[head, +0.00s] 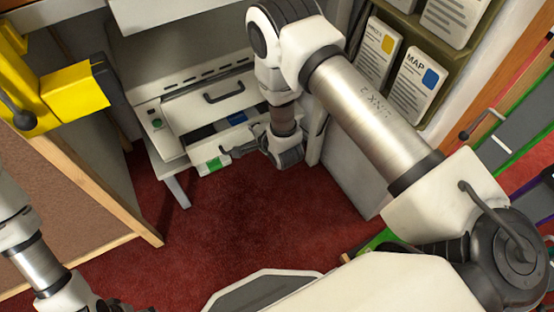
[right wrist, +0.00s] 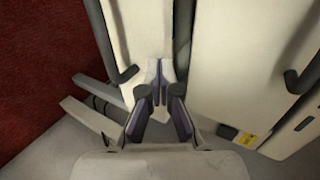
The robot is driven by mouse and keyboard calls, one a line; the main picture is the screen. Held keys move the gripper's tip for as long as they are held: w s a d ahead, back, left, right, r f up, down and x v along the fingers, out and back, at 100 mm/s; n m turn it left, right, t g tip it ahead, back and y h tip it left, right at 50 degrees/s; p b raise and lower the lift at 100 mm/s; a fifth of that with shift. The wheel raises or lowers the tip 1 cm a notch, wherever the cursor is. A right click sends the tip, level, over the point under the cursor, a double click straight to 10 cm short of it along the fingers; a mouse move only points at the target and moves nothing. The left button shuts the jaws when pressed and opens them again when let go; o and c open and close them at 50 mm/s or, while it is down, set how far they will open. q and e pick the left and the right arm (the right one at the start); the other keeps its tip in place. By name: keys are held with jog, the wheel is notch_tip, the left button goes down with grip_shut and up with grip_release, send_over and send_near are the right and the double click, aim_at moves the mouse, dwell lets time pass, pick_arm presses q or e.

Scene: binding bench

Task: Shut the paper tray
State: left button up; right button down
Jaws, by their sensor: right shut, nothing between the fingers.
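The paper tray (head: 210,156) is a white drawer low in the white machine in the head view. It stands pulled out, with dark and blue contents showing inside and a green label at its front. My right gripper (head: 228,152) is at the front of the tray, its arm hiding the tray's right end. In the right wrist view its fingers (right wrist: 158,88) are shut and empty, close to a white panel (right wrist: 143,35) with a dark handle. I cannot tell whether they touch it. My left gripper (head: 108,306) is partly cut off at the bottom left; its fingers are unclear.
Above the tray is a closed white front with a dark handle (head: 224,93). A yellow device (head: 72,88) and wooden-framed board (head: 65,195) stand at the left. A leaflet rack (head: 455,55) is at the upper right. Red carpet (head: 235,220) lies clear before the machine.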

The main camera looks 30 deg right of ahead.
aim_at(250, 121)
jog(key=shift+w, duration=1.5)
